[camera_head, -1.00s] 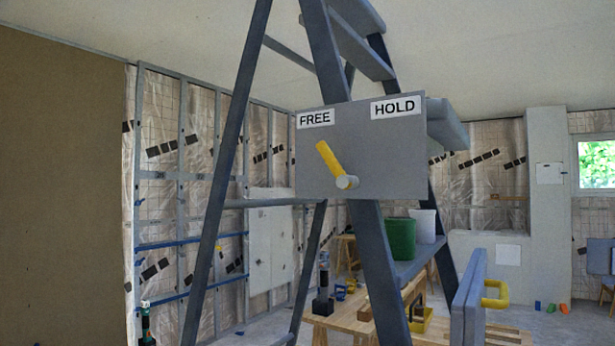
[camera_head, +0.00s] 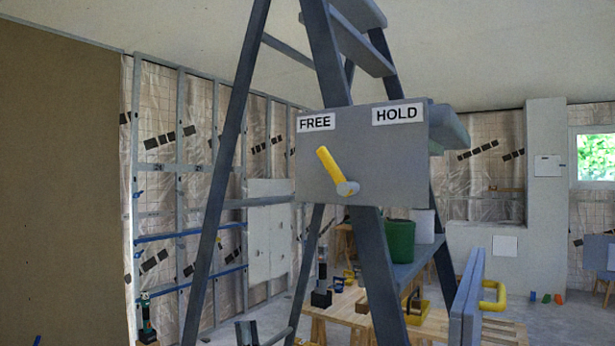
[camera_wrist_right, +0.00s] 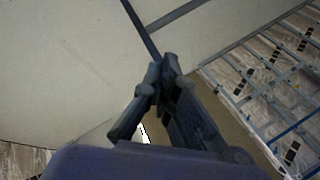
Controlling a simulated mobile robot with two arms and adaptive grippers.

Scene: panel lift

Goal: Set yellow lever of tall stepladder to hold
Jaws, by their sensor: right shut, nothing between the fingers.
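The yellow lever (camera_head: 331,168) sits on a grey plate (camera_head: 410,160) fixed to the tall stepladder (camera_head: 232,130). It tilts up and left from its round pivot, toward the FREE label (camera_head: 316,123). The HOLD label (camera_head: 397,114) is at the plate's upper right. My right gripper (camera_head: 246,328) shows at the bottom edge, below and left of the lever and well apart from it. In the right wrist view its fingers (camera_wrist_right: 168,68) are together with nothing between them. My left gripper is not in view.
A green bucket (camera_head: 399,242) and a white one (camera_head: 424,226) stand on a ladder step. A wooden workbench (camera_head: 340,312) with tools is behind the ladder. The air in front of the plate is clear.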

